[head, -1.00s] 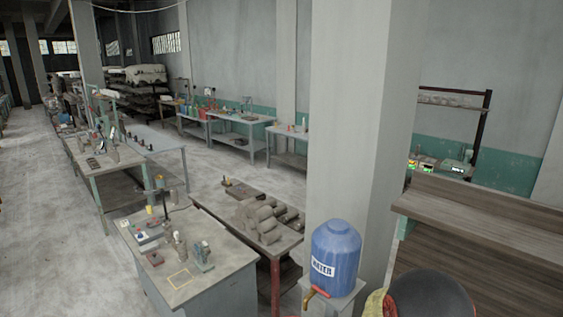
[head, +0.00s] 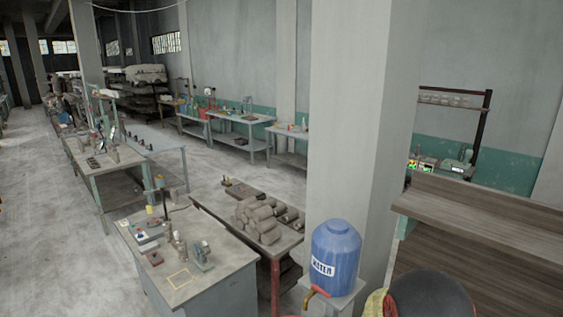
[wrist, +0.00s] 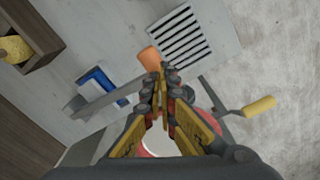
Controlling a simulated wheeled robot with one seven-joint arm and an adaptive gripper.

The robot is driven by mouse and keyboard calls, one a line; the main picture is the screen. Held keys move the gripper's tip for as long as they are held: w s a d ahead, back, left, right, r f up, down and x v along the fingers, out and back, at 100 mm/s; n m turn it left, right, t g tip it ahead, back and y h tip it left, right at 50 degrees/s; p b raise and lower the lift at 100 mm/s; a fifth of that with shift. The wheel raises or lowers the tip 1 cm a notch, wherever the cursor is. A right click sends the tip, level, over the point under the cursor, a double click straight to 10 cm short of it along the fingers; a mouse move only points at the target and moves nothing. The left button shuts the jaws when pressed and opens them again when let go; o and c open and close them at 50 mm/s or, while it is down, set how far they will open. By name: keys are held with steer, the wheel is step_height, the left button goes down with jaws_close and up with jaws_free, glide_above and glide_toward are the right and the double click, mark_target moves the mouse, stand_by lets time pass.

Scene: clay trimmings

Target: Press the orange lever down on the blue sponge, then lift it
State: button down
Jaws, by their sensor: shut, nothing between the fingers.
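In the wrist view, my gripper (wrist: 162,76) has its fingertips together and holds nothing. The orange lever end (wrist: 149,59) shows just beyond and slightly left of the fingertips; I cannot tell whether they touch it. A blue and white block (wrist: 102,84), which looks like the blue sponge, lies to the left of my fingers. A grey bar (wrist: 95,103) crosses over or beside it. My fingers hide part of what lies below them. I cannot make out the lever, the sponge or my gripper in the head view.
In the wrist view, a slotted grate (wrist: 180,38) lies beyond the fingertips. A yellow handle (wrist: 258,106) on a grey arm is at right, and a wooden box (wrist: 28,62) at upper left. The head view shows a blue water jug (head: 336,250) beside a pillar (head: 360,130).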

steer(key=shift+r+p, duration=1.85)
steer(key=shift+r, duration=1.5)
steer(key=shift+f, duration=0.1)
